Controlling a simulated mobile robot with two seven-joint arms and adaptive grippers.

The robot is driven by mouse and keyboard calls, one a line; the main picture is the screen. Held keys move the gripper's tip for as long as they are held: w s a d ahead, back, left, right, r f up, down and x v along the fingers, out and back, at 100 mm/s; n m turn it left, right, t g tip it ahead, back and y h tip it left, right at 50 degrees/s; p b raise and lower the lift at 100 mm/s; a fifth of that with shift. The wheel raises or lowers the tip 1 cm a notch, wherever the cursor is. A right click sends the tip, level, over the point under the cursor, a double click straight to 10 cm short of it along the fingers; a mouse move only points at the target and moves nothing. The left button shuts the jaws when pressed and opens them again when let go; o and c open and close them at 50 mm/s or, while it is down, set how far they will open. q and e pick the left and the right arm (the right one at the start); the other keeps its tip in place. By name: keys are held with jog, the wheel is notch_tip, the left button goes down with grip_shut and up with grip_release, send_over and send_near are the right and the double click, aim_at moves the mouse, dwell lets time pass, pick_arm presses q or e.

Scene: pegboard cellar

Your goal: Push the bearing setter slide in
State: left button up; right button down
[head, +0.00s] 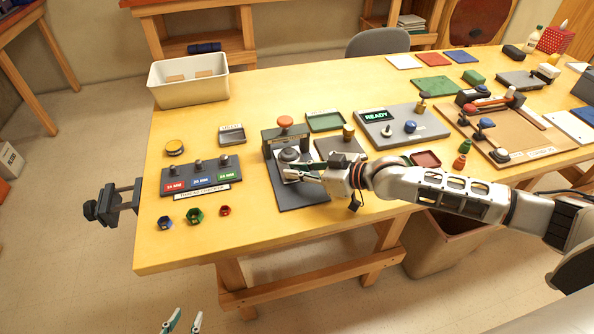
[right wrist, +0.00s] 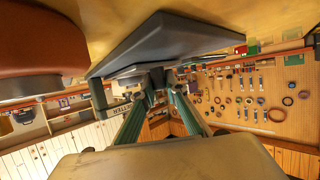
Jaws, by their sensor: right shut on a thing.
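The bearing setter (head: 302,195) is a dark grey press-like fixture with an orange knob (head: 285,121) on top, standing near the table's front edge. A light slide plate with a dark grey round part (head: 289,155) shows at its front. My right gripper (head: 291,174) reaches in from the right, low at the front of the setter. In the right wrist view its teal fingers (right wrist: 156,88) close on a small dark part, which I take to be the slide's grip; the fingers mostly hide it. My left gripper (head: 184,322) is below the table's front edge, fingers apart and empty.
Left of the setter is a grey block (head: 202,176) with coloured labels, with several small coloured nuts before it. A green tray (head: 325,121) and the READY panel (head: 402,126) stand behind and right. A white bin (head: 188,92) stands at the back left.

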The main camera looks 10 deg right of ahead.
jog(key=c, duration=2)
grip_release()
jog(key=v, duration=1.2)
jog(key=shift+r, duration=0.1)
